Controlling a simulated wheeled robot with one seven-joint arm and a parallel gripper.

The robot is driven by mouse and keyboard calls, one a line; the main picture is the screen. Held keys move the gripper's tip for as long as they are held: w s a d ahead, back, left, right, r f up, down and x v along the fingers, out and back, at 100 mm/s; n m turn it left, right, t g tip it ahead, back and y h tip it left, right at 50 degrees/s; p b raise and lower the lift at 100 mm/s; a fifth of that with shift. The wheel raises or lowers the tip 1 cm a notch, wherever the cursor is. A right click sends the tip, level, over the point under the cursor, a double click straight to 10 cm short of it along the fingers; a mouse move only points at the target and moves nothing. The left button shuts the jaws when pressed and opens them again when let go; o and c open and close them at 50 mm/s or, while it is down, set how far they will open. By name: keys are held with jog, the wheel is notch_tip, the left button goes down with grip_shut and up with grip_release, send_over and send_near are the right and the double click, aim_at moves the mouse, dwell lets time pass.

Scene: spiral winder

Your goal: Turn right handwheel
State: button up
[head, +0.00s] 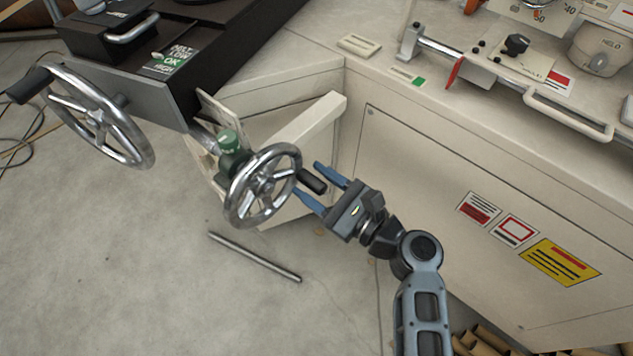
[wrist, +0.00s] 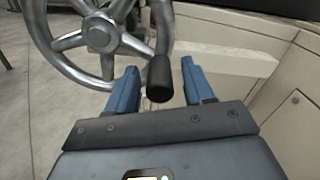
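The right handwheel (head: 263,187) is a silver spoked wheel with a black handle (head: 311,180) sticking out from its rim on the right side. My gripper (head: 312,184) is open at that handle, with one blue finger on each side. In the wrist view, the handle (wrist: 160,78) stands between the two blue fingers, with visible gaps on both sides. The wheel (wrist: 103,37) fills the upper left there. The left handwheel (head: 98,115) is larger, with its own black handle (head: 28,84).
A white beam (head: 292,132) lies just behind the right wheel. A cream cabinet (head: 460,200) stands to the right of my arm. A metal rod (head: 254,257) lies on the floor below the wheel. The floor at left is mostly clear, apart from cables (head: 20,140).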

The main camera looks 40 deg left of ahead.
grip_shut()
dwell(0.4)
